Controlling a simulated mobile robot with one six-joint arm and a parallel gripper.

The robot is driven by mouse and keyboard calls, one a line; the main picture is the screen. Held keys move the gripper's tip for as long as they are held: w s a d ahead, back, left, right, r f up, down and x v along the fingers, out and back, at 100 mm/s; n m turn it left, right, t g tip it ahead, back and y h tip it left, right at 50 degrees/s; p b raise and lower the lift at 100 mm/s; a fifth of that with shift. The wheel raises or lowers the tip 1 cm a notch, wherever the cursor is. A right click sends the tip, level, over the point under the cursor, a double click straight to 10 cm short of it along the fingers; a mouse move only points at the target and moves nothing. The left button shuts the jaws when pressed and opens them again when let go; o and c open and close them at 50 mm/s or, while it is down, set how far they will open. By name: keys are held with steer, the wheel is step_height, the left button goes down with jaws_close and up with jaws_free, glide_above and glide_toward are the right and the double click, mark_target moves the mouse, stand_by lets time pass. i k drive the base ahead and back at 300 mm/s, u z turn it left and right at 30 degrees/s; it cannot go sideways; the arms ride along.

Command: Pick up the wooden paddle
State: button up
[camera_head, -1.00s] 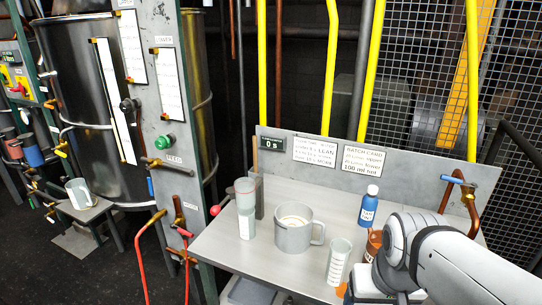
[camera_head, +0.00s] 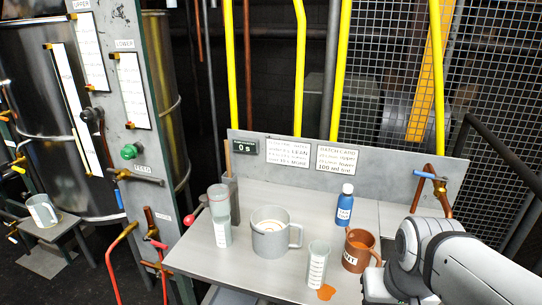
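A thin upright brown stick, which looks like the wooden paddle (camera_head: 227,158), stands at the back left corner of the table (camera_head: 205,262). Its lower end is hidden in a narrow grey holder (camera_head: 234,188), partly behind a clear-topped beaker. My gripper (camera_head: 376,288) is at the lower right, near the table's right part, well apart from the paddle. Only its pale side shows beside my arm; its fingertips cannot be made out, nor whether it is open or shut.
A copper pipe with blue valve (camera_head: 430,176) rises behind my arm.

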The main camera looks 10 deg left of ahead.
mark_target(227, 150)
steer(key=z, duration=2.25)
steer(key=k, duration=2)
steer(key=u, duration=1.9)
steer(key=i, duration=1.7)
steer(key=u, duration=0.05)
